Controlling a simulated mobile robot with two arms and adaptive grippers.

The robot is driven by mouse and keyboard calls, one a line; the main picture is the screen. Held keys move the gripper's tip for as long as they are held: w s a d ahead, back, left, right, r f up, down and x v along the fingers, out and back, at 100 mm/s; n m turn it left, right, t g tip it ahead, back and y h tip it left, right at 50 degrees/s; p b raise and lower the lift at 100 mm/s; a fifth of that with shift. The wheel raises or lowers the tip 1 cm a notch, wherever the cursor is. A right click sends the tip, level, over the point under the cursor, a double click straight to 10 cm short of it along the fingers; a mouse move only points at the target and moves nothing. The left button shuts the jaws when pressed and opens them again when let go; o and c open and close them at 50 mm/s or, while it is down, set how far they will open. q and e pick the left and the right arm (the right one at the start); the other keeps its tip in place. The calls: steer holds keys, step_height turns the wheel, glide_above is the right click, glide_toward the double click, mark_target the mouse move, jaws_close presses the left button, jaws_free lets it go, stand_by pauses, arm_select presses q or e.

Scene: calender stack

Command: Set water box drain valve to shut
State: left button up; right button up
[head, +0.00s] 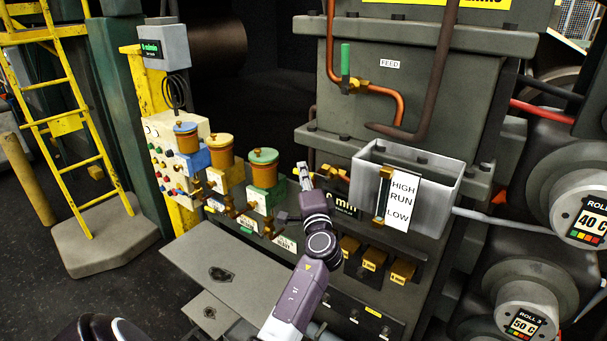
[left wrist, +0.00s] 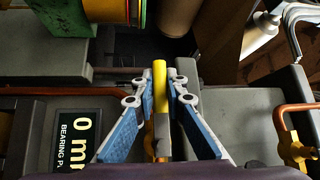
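The water box (head: 447,190) is an open grey metal box with a HIGH/RUN/LOW label, right of my left gripper in the head view. Brass fittings (head: 335,174) and copper pipe show at its left side. My left gripper (head: 303,168) is beside these, its fingertips small and partly hard to see. In the left wrist view a yellow-tipped lever (left wrist: 160,80) stands between the two blue-padded fingers, which look slightly apart from it on both sides. I cannot tell for certain which valve the lever belongs to. A brass fitting (left wrist: 297,150) on copper pipe is at right. My right gripper is out of view.
A bearing display (head: 343,204) is just below the gripper. Lubricator pots with blue, yellow and green (head: 263,157) tops stand to the left. A green-handled feed valve (head: 346,62) is above. Rolls with readouts (head: 578,210) are at right.

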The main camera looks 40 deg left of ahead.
arm_select(q)
jaws_close()
steer(key=shift+f, duration=0.1)
